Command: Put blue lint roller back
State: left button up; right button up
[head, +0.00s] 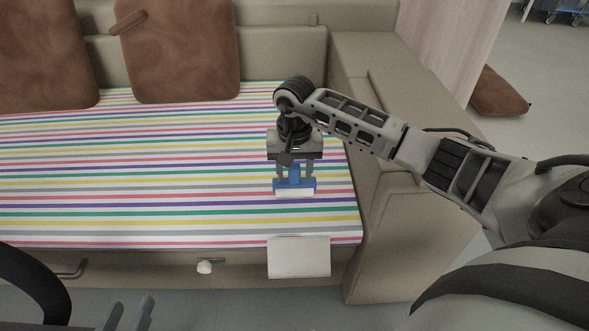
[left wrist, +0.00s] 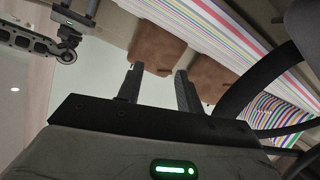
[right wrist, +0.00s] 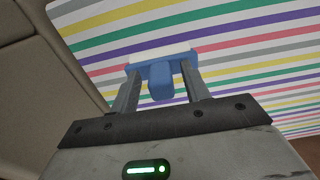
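The blue lint roller (head: 294,183) is at the right part of the striped bed cover (head: 200,215), its white roll toward the front edge. I cannot tell whether it rests on the cover. My right gripper (head: 294,176) points down over it, with one finger on each side of the blue handle. In the right wrist view the blue lint roller (right wrist: 161,82) is between the fingers, with gaps beside the handle, so the gripper (right wrist: 160,88) looks open. My left gripper (head: 128,314) is low at the bottom left, open and empty; its spread fingers show in the left wrist view (left wrist: 157,85).
Brown cushions (head: 180,50) lean against the beige backrest (head: 275,50). A beige armrest (head: 390,215) bounds the right side. The cover's middle is clear.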

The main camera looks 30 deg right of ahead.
jog(key=shift+r, duration=0.1)
jog(key=shift+r+p, duration=0.3)
jog(key=shift+r, duration=0.1)
pick_arm(q)
jog(key=f+p, duration=0.1)
jog(key=a+f+g+y+p, duration=0.1)
jog(key=p, duration=0.1)
jog(key=shift+w+a, duration=0.1)
jog(key=shift+w, duration=0.05)
pick_arm(e)
notch_tip(320, 180, up, 11)
jog(key=shift+r, duration=0.15)
jog(key=shift+s, duration=0.1)
